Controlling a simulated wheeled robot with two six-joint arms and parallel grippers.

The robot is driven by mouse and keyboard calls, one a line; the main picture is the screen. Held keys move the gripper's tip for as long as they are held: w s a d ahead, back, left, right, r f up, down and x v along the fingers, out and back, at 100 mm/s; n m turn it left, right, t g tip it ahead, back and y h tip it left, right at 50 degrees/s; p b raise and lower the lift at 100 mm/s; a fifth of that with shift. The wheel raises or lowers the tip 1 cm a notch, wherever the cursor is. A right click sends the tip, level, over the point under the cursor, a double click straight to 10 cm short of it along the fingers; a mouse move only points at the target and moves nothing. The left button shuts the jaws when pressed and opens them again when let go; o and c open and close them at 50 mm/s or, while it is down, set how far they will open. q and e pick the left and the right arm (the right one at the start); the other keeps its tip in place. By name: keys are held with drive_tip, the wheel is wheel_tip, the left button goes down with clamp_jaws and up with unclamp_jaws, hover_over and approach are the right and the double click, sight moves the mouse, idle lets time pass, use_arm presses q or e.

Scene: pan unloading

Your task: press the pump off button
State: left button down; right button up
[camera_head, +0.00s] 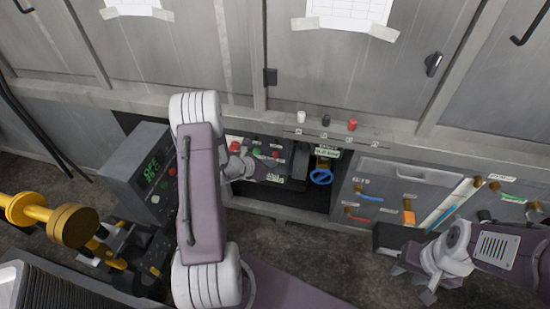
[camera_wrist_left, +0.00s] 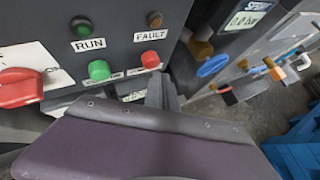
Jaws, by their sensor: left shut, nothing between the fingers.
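The pump panel has a red button (camera_wrist_left: 150,59) and a green button (camera_wrist_left: 99,70) side by side in the left wrist view. Small labels under them are too small to read. The red button also shows in the head view (camera_head: 276,154). My left gripper (camera_head: 270,168) is in front of this panel, shut and empty. In the left wrist view its grey fingers (camera_wrist_left: 162,92) point at the panel just below the red button. I cannot tell whether they touch it. My right gripper (camera_head: 412,280) is low at the right, away from the panel; its jaws are unclear.
A RUN lamp (camera_wrist_left: 81,27) and FAULT lamp (camera_wrist_left: 154,19) sit above the buttons. A red rotary knob (camera_wrist_left: 20,87) is to their left. A blue valve handle (camera_head: 321,176) is right of the panel. A grey display box (camera_head: 140,165) stands left of my arm.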

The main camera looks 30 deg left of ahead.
use_arm(q)
drive_tip(key=shift+s, duration=0.2)
drive_tip(key=s, duration=0.2)
drive_tip(key=s+d+b, duration=0.1)
drive_tip(key=s, duration=0.2)
drive_tip(key=shift+d, duration=0.15)
drive_tip(key=shift+w, duration=0.1)
idle(0.7)
